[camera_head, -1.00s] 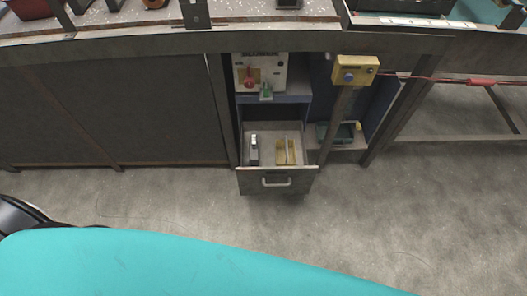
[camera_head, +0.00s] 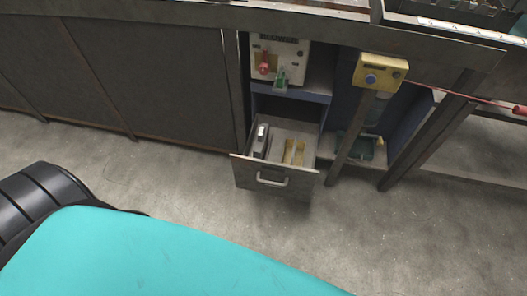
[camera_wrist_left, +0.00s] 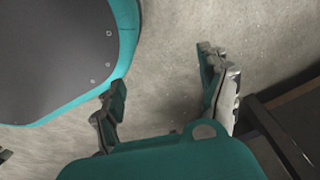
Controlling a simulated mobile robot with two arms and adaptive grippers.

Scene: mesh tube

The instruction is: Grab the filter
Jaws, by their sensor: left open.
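An open drawer (camera_head: 272,180) with a pale handle juts out from the cabinet below the bench in the head view. In it lie a slim black and white item (camera_head: 261,140) on the left and yellowish upright pieces (camera_head: 294,152) on the right. I cannot tell which of these, if any, is the filter. My left gripper (camera_wrist_left: 164,72) is open and empty in the left wrist view, with grey floor between and behind its fingers. It does not show in the head view.
Above the drawer is a panel (camera_head: 278,60) with a red and a green knob. A yellow control box (camera_head: 381,72) stands on a post right of the drawer. A dark green object (camera_head: 355,146) sits on the shelf behind the post. Floor (camera_head: 410,235) in front is clear.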

